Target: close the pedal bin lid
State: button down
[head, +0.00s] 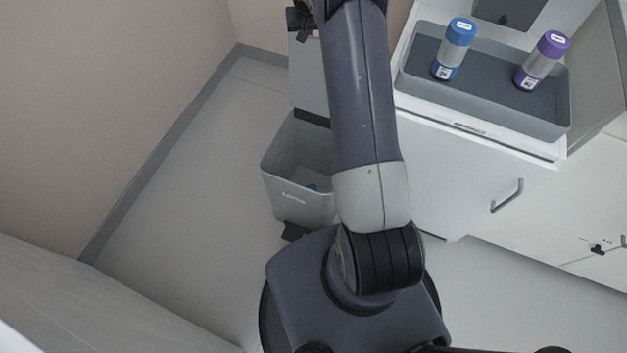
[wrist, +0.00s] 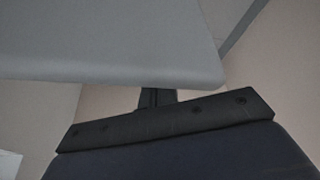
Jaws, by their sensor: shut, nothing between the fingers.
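The grey pedal bin (head: 288,199) stands on the floor left of the white cabinet, partly behind my arm in the head view. It is open. Its flat grey lid (head: 307,75) stands raised at the back, and my arm hides its right part. The lid fills the upper part of the wrist view (wrist: 100,40). My gripper (head: 301,20) is at the raised lid's upper edge in the head view, its dark fingers (wrist: 157,97) showing just beyond the lid's edge in the wrist view. It is shut and empty. I cannot tell whether it touches the lid.
A wall runs along the left and behind the bin. A grey tray (head: 484,112) with a blue-capped tube (head: 453,50) and a purple-capped tube (head: 541,61) sits on the white cabinet (head: 470,175) at right. Floor left of the bin is clear. Something blue (head: 312,187) lies inside the bin.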

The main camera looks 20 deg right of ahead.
dwell(0.6)
jog(key=shift+s+a+r+b, duration=0.5)
jog(key=shift+s+a+r, duration=0.4)
jog(key=shift+s+a, duration=2)
notch_tip(320, 180, up, 8)
jog(key=p, duration=0.5)
jog(key=shift+p, duration=0.3)
jog(key=b+x, duration=0.1)
jog(key=x, duration=0.1)
jog(key=s+b+x, duration=0.1)
jog(key=b+x, duration=0.1)
jog(key=x, duration=0.1)
jog(key=b+x, duration=0.2)
jog(key=x, duration=0.1)
jog(key=shift+s+d+f, duration=0.15)
jog(key=shift+s+f, duration=0.15)
jog(key=shift+f, duration=0.1)
